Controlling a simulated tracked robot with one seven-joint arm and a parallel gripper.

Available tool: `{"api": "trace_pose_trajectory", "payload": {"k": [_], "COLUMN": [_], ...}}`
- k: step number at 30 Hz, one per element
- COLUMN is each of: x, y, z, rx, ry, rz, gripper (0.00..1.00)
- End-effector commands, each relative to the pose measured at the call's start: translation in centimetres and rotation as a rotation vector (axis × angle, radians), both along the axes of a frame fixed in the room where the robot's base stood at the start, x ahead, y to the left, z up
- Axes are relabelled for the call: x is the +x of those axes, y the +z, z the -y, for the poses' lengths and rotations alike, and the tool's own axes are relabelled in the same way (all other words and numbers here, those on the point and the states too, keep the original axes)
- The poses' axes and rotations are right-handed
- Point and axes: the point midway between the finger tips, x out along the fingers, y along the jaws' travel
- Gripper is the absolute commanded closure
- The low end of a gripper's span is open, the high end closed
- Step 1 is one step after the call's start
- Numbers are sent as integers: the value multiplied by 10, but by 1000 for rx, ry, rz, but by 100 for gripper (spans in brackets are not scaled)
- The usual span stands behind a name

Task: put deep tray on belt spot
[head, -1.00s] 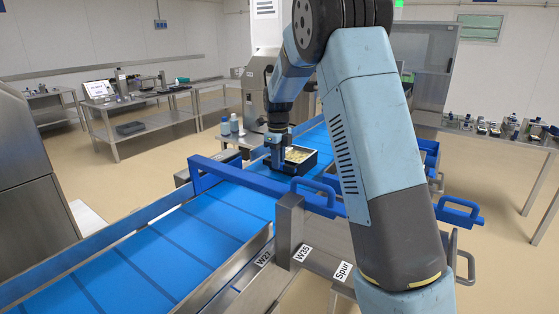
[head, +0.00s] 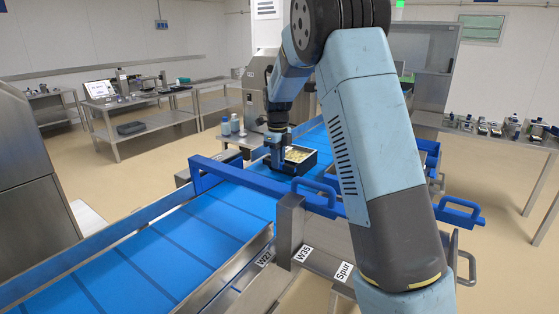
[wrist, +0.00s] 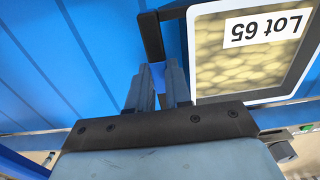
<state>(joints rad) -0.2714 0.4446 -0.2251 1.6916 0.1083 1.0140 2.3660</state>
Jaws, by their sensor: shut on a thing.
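The deep tray (head: 297,177) is black with pale yellow pieces inside, and in the head view it is over the blue belt (head: 205,225), past the blue guard frame. In the wrist view the tray (wrist: 262,97) shows its black rim, a clear top over the yellow pieces and a "Lot 65" label. My gripper (head: 276,166) is at the tray's left side. In the wrist view my gripper (wrist: 157,76) is shut on the black handle-like part at the tray's side. I cannot tell whether the tray's underside touches the belt. No belt spot marking can be made out.
The blue guard frame (head: 262,185) crosses the belt on the near side of the tray. A metal post (head: 289,228) and labelled ledge stand at the belt's right. Bottles (head: 230,125) stand left of the machine behind. The near stretch of belt is clear.

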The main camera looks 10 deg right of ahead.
Motion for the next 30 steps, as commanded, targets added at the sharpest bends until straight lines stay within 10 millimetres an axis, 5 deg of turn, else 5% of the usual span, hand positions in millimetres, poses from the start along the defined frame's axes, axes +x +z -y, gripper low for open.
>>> {"api": "trace_pose_trajectory", "payload": {"k": [3, 4, 13, 18, 23, 30], "x": [0, 0, 0, 0, 0, 0], "y": [1, 1, 0, 0, 0, 0], "z": [0, 0, 0, 0, 0, 0], "rx": [0, 0, -1, -1, -1, 0], "ry": [0, 0, 0, 0, 0, 0], "rz": [1, 1, 1, -1, -1, 0], "gripper": [100, 79, 52, 53, 68, 69]}}
